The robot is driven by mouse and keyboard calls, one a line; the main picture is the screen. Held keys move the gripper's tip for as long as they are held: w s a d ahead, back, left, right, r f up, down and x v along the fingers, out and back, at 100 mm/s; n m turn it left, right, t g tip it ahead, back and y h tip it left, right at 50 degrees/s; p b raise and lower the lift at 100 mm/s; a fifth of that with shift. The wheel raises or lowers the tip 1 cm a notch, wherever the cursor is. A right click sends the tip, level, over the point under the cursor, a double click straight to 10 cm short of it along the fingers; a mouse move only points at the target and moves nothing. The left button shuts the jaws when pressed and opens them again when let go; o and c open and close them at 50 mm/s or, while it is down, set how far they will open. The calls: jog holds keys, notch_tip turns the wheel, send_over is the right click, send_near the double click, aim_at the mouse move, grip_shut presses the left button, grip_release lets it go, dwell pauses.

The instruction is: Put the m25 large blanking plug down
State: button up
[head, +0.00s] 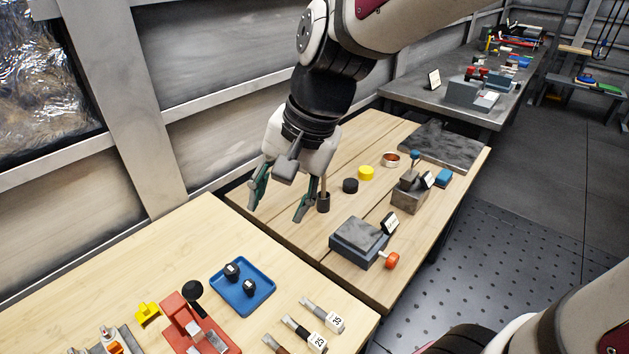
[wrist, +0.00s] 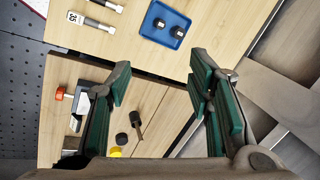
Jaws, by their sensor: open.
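Two black plugs sit in a small blue tray (head: 262,304) on the near wooden table; one black plug (head: 232,270) is at the back left and the other black plug (head: 249,287) at the front right. Both also show in the tray at the top of the wrist view (wrist: 158,22). Small pale marks are on them, too small to read, so I cannot tell which is the M25 large one. My gripper (head: 281,199) is open with nothing between its green-padded fingers, above the farther wooden table and apart from the tray. It also shows open in the wrist view (wrist: 160,88).
A black cap (head: 350,186), a yellow cap (head: 366,173) and a grey block with an orange knob (head: 392,261) stand farther right. A red fixture (head: 185,318) and labelled tools (head: 304,332) flank the tray.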

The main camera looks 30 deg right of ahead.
jog(key=s+d+r+n+t+h, duration=0.2)
jog(key=s+d+r+n, duration=0.2)
jog(key=s+n, duration=0.4)
jog(key=shift+s+d+r+h, duration=0.2)
jog(key=shift+s+d+h, duration=0.35)
jog(key=shift+s, duration=0.7)
